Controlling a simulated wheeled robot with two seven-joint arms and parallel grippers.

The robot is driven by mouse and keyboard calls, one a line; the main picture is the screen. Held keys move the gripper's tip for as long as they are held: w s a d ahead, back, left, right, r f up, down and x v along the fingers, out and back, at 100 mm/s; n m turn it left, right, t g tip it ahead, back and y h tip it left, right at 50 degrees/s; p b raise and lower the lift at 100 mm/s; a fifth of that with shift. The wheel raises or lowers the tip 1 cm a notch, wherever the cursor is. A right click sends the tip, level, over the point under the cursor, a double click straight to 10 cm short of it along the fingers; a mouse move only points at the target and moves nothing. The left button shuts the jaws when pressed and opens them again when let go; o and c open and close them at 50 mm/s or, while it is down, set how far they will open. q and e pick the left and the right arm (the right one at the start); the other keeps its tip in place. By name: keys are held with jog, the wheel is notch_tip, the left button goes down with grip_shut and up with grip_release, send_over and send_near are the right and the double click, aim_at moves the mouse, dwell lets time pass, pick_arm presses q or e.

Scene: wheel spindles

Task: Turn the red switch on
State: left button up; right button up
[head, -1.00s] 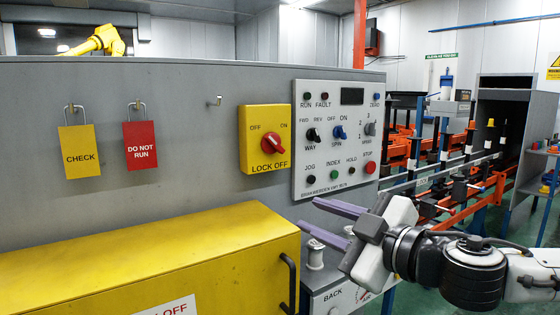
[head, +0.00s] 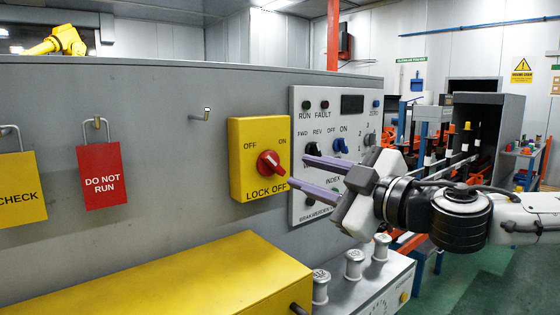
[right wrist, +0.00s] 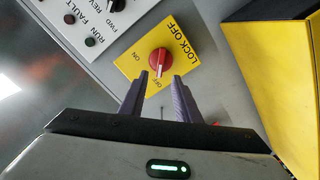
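The red switch (head: 270,163) is a knob on a yellow LOCK OFF plate (head: 237,180), fixed to a grey panel. OFF is printed at the plate's upper left and ON at its upper right. The knob's grip slants from upper left to lower right, in line with OFF. My right gripper (head: 300,172) is open and empty, just right of the switch. In the right wrist view, the switch (right wrist: 158,60) shows just beyond and between the open fingertips (right wrist: 158,77), apart from them. My left gripper is not in view.
A control box (head: 315,95) with knobs and lamps is right of the plate, partly behind my right fingers. A red DO NOT RUN tag (head: 101,176) and a yellow CHECK tag (head: 20,188) hang at left. A yellow box (head: 200,280) juts out below. Several spools (head: 354,264) stand below my gripper.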

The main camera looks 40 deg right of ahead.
aim_at(275, 164)
jog(key=w+p, duration=0.3)
jog(key=w, duration=0.1)
jog(key=shift+w+a+r, duration=0.1)
jog(key=shift+a+r, duration=0.1)
jog(key=shift+r, duration=0.05)
jog(key=shift+w+p, duration=1)
jog(key=shift+p, duration=0.25)
jog(key=shift+w+f+p, duration=0.15)
jog(key=shift+w+p, duration=0.25)
jog(key=shift+w, duration=0.1)
jog(key=shift+w+a+f, duration=0.1)
jog(key=shift+w, duration=0.1)
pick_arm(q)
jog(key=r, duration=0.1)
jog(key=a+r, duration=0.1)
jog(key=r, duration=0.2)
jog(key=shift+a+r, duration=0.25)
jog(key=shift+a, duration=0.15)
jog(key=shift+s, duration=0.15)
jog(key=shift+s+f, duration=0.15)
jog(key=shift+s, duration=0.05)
pick_arm(e)
grip_shut()
